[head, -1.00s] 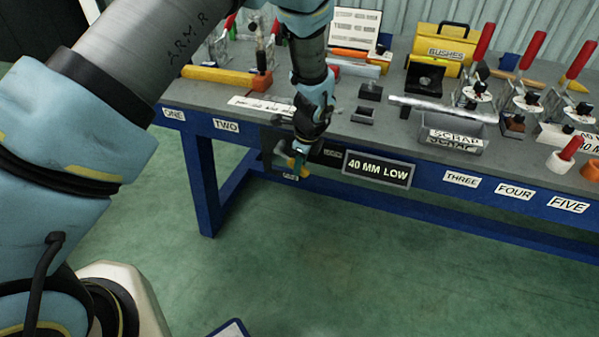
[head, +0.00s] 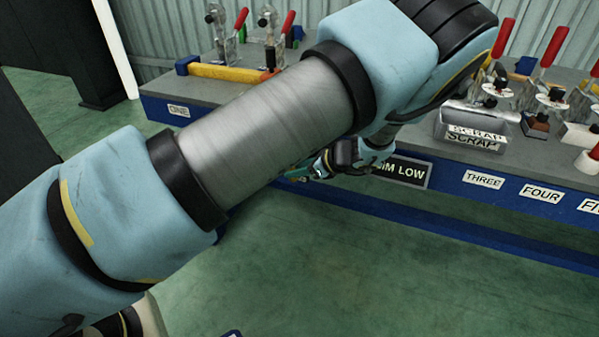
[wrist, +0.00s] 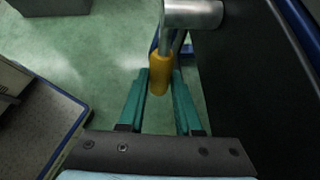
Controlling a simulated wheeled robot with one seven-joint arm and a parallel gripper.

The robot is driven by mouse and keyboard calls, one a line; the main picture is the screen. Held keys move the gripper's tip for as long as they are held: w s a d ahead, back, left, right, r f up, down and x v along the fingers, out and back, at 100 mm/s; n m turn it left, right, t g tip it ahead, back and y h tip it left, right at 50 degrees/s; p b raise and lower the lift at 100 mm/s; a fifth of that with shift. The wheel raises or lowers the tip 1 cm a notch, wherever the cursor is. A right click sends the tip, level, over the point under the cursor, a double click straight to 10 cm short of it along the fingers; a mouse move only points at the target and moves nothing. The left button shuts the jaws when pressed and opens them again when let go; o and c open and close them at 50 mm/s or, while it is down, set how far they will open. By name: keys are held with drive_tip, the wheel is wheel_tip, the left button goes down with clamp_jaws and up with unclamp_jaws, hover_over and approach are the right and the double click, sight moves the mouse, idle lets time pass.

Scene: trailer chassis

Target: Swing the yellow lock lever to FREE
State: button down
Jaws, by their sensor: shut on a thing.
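The yellow lock lever's grip (wrist: 159,75) hangs from a grey metal pivot (wrist: 193,13) in the wrist view. My gripper (wrist: 160,82) has its two teal fingers on either side of this grip and is shut on it. In the head view my gripper (head: 300,172) is low at the bench's front edge, left of the "40 MM LOW" sign (head: 408,171). That sign is partly covered by my wrist. The lever is not discernible in the head view, and no FREE mark can be read.
The grey bench (head: 420,140) with a blue frame runs behind my arm. A scrap bin (head: 474,130) and several red-handled clamps stand on it at the right. A yellow bar (head: 225,72) lies at the left. The green floor in front is clear.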

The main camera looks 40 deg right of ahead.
drive_tip(key=shift+w+a, duration=0.1)
drive_tip(key=shift+w, duration=0.1)
idle(0.4)
drive_tip(key=c, duration=0.9)
unclamp_jaws()
drive_tip(key=shift+o, duration=0.2)
drive_tip(key=p+v, duration=0.4)
drive_tip(key=v, duration=0.6)
drive_tip(key=shift+s+d, duration=0.25)
drive_tip(key=shift+s, duration=0.15)
drive_tip(key=shift+s, duration=0.1)
